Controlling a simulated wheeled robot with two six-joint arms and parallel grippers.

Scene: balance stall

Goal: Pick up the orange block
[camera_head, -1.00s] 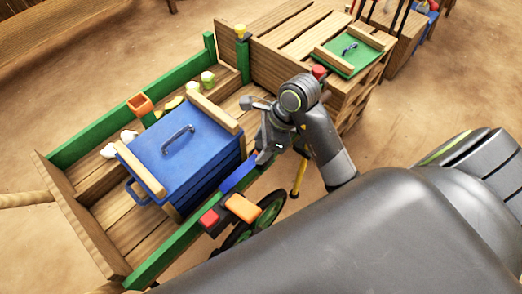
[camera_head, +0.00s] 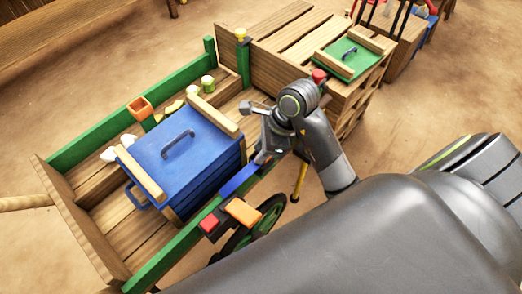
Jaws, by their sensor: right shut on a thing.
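My left gripper is not in view.
A blue lidded box (camera_head: 178,150) fills the middle of the wooden cart. A wooden crate with a green lid (camera_head: 348,58) is at upper right.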

